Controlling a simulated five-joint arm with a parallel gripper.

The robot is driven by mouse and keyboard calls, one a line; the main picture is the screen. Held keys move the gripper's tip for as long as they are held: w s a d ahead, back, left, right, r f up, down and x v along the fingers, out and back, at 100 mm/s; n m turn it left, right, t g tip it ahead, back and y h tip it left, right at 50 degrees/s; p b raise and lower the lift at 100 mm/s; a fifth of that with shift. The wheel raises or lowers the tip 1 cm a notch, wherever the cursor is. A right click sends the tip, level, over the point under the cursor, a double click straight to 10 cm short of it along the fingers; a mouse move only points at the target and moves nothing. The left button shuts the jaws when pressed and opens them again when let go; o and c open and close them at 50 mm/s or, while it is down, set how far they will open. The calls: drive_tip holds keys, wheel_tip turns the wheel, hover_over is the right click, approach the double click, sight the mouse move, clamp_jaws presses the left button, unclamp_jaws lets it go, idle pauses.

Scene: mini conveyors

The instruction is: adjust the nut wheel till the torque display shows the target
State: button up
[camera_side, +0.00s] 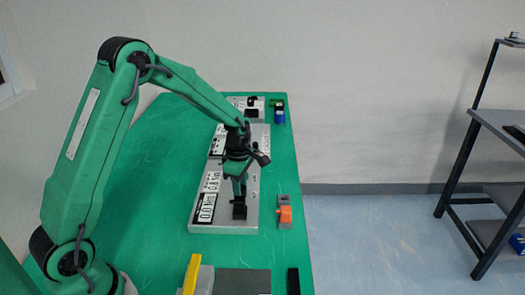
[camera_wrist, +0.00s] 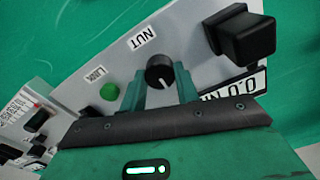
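The nut wheel (camera_wrist: 161,73) is a round black knob with a white pointer line, next to a "NUT" label on a grey panel in the wrist view. My gripper (camera_wrist: 160,82) has its two green fingers apart, one on each side of the knob in the picture, with gaps between. I cannot tell whether the fingertips reach down to its level. In the side view my gripper (camera_side: 239,187) is over the panel (camera_side: 222,228) and hides the knob; the display (camera_side: 206,208) there is too small to read surely.
A square black block (camera_wrist: 242,38) stands up from the panel right of the knob. A green button (camera_wrist: 109,91) is left of it. An orange-and-grey part (camera_side: 285,214) sits right of the panel. Green table (camera_side: 140,190) is clear left of the panel.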

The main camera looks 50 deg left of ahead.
drive_tip(key=shift+c, duration=1.4)
